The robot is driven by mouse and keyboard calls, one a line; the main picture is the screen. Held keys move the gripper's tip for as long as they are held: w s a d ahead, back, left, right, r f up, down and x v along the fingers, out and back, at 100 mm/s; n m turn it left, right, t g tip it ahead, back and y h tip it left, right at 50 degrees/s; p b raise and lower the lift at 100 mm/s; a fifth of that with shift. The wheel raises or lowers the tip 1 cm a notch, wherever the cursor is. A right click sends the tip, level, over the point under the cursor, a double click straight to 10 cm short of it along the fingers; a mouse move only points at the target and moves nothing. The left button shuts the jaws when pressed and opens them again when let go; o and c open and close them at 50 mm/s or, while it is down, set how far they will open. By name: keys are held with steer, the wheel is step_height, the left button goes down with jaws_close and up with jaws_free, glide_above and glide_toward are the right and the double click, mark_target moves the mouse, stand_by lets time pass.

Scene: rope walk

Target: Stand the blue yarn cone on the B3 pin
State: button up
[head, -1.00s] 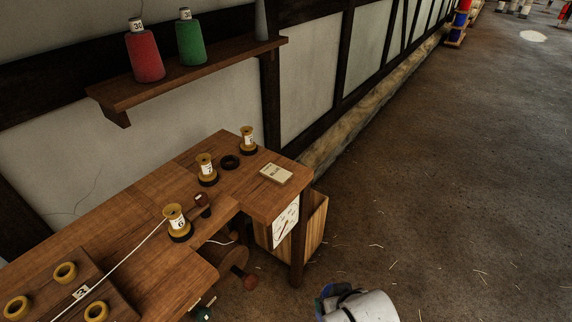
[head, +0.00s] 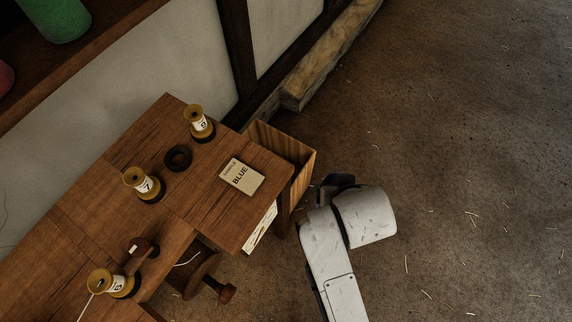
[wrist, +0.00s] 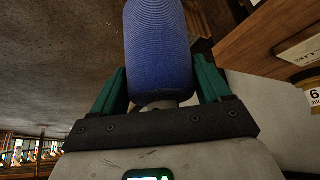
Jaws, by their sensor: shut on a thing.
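The blue yarn cone (wrist: 158,45) fills the top middle of the wrist view. My gripper (wrist: 160,78) is shut on it, with one green finger on each side of its lower part. The cone's top runs out of that picture. No pin marked B3 can be made out in the current frames.
The wooden bench (head: 215,215) holds numbered bobbins (head: 136,181), a dark ring (head: 178,158) and a card reading BLUE (head: 242,177). A wooden bin (head: 293,152) stands at its end. A shelf with a green cone (head: 58,14) is at upper left. Open floor (head: 470,130) lies right.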

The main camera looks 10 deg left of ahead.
steer(key=s+a+r+n+y+p, duration=0.1)
steer(key=s+a+r+n+p, duration=0.3)
steer(key=s+a+r, duration=1.35)
steer(key=w+a+f+b, duration=0.1)
steer(key=w+a+f, duration=0.2)
steer(key=f, duration=0.3)
steer(key=w+a+f+m+b, duration=0.1)
steer(key=w+a+f+b, duration=0.1)
steer(key=w+f, duration=0.4)
steer(key=shift+a, duration=0.7)
steer(key=o, duration=1.1)
